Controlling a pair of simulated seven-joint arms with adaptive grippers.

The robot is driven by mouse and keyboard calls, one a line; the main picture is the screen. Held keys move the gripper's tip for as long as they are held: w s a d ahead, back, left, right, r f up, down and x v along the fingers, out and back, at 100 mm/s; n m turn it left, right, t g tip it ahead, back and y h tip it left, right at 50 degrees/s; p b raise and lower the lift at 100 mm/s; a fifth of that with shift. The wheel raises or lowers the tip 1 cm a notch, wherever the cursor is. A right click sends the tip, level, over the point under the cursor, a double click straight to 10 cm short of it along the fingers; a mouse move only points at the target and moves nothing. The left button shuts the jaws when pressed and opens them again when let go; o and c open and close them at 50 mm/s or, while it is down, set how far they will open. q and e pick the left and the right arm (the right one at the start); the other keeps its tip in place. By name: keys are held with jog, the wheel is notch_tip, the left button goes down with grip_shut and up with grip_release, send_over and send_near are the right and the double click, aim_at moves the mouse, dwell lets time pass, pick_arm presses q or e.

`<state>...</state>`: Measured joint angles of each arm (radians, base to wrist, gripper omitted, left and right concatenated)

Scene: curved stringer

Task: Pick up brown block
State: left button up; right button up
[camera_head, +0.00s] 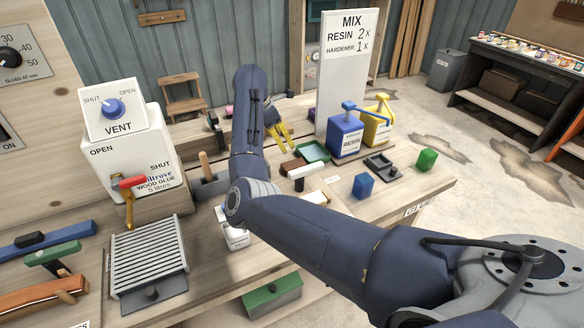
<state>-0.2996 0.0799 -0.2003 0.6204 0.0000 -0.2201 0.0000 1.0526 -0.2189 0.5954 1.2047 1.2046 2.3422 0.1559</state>
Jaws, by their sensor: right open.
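A small dark brown block (292,166) lies on the workbench near the middle of the camera_head view, just left of a white block (305,170). My right arm reaches in from the lower right and bends up over the bench. My right gripper (277,135) shows its yellow fingers beyond and slightly left of the brown block, apart from it in the picture. The fingers are open and I see nothing between them. My forearm hides part of the gripper and some of the bench. My left gripper is not in view.
A green tray (312,152), blue jug (346,135), yellow jug (377,122) and tall MIX sign (346,70) stand behind and to the right. A blue block (363,185) and green block (426,160) sit further right. A white glue container (135,160) stands left.

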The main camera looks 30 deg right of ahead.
send_near(296, 163)
jog(key=x, duration=0.5)
jog(key=shift+a+f, duration=0.1)
jog(key=shift+f, duration=0.15)
jog(key=x, duration=0.3)
jog(key=shift+s+d+f, duration=0.1)
jog(key=shift+d+f, duration=0.1)
jog(key=shift+d, duration=0.05)
jog(key=shift+x, duration=0.85)
jog(key=c, duration=1.3)
